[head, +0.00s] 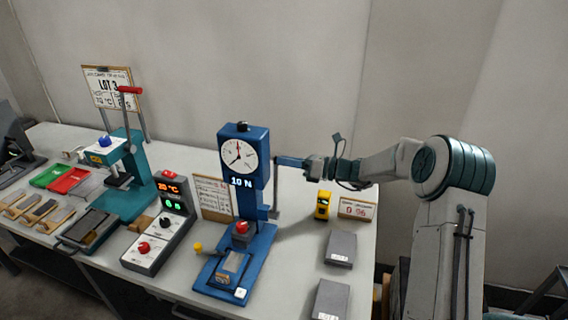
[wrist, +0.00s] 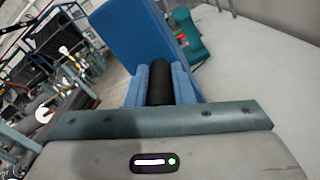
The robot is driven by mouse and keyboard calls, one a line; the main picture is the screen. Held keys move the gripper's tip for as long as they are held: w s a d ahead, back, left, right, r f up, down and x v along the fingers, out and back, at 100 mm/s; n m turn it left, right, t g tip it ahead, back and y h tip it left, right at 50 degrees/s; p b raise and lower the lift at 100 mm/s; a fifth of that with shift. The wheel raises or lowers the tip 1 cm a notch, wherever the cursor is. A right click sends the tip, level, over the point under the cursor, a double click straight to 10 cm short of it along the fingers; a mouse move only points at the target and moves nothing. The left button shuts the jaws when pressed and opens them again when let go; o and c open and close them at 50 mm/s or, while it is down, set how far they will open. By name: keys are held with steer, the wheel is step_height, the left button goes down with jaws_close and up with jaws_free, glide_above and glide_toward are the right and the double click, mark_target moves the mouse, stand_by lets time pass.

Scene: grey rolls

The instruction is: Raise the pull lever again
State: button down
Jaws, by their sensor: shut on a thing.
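The blue force tester (head: 238,178) stands on the bench with a round dial and a "10 N" label. Its pull lever (head: 276,195) is a grey bar on the right side, standing nearly upright from a low pivot. My gripper (head: 281,161) is at the lever's top end, beside the dial housing. In the wrist view, my gripper's blue fingers (wrist: 160,84) are shut around the black lever grip (wrist: 159,88), with the blue tester housing (wrist: 130,40) just beyond. In the head view the grip is hidden by the fingers.
A teal press (head: 128,175) with a raised red-handled lever (head: 130,90) stands left. A control box (head: 158,225) is between the two. A yellow device (head: 323,205), a small display (head: 356,209) and grey blocks (head: 340,248) sit right of the tester. The wall is behind.

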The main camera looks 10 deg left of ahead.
steer(key=shift+w+d+f, duration=0.3)
steer(key=shift+w+f, duration=0.1)
steer(key=shift+w, duration=0.25)
steer(key=c, duration=1.5)
jaws_free()
steer(key=shift+o, duration=1.2)
steer(key=shift+w, duration=0.15)
steer(key=s+d+b, duration=0.3)
steer(key=d, duration=1)
steer(key=shift+d, duration=0.25)
